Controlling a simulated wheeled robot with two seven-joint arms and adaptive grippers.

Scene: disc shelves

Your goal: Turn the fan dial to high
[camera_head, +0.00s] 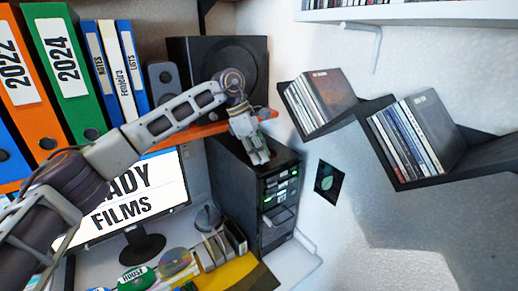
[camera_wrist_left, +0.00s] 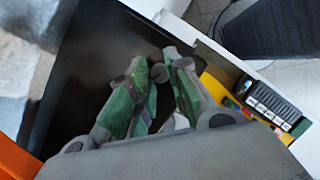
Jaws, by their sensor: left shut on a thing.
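The black tower (camera_head: 255,190) stands on the desk against the wall, with green lights on its front. My left gripper (camera_head: 260,157) reaches down to the upper front of the tower. In the left wrist view its fingers, with green pads (camera_wrist_left: 158,62), are closed around a small grey round knob (camera_wrist_left: 158,73), which looks like the fan dial. The fingers cover most of the knob, so its setting cannot be read. The tower's dark surface (camera_wrist_left: 92,60) lies behind the fingers. My right gripper is not in view.
An orange shelf (camera_head: 200,130) with binders and a black speaker is above the tower's left. A monitor (camera_head: 135,200) stands at left. Black wall shelves (camera_head: 405,183) with disc cases are at right. Discs and a yellow folder (camera_head: 235,275) lie on the desk.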

